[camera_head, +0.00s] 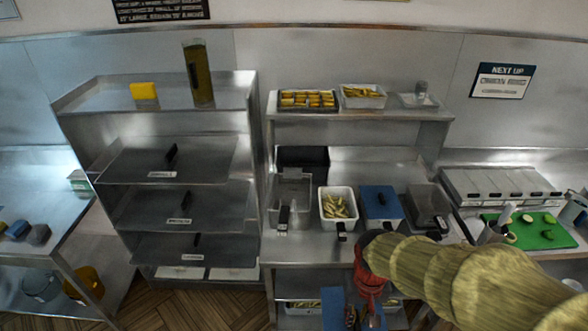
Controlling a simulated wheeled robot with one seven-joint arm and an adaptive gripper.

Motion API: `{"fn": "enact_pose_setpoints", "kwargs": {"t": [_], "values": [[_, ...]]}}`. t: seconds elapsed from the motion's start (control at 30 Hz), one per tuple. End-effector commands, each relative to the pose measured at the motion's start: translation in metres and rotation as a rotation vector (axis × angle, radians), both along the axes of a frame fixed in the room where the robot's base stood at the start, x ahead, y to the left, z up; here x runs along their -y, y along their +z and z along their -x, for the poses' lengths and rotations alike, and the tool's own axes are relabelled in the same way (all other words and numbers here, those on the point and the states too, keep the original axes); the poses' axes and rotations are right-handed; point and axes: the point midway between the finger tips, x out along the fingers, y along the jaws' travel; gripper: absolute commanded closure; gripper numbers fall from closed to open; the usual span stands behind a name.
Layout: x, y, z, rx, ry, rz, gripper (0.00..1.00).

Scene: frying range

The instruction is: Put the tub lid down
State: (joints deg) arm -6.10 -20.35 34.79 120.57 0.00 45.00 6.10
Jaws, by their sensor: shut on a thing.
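My gripper (362,312) is at the bottom of the head view, in front of the middle counter, below my red wrist. It is shut on a blue flat panel, which appears to be the tub lid (333,311). The lid hangs at the lower edge of the picture, partly hidden by the gripper and cut off by the frame. A tub with a blue top (380,200) stands on the counter. Beside it is an open white tub (338,208) of yellow-green pieces.
A clear tub (290,190) and a dark-grey container (428,205) also stand on the counter (320,249). A rack with dark trays (170,158) is at left. A green board (530,232) with cut food lies at right. The counter's front strip has little free room.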

Motion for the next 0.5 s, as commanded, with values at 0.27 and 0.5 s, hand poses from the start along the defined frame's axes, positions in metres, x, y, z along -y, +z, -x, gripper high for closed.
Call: {"fn": "enact_pose_setpoints", "kwargs": {"t": [0.27,0.5], "values": [[-0.003,0.011,-0.031,0.000,0.036,0.000,1.00],[-0.005,0.006,-0.065,0.000,0.053,0.000,1.00]]}}
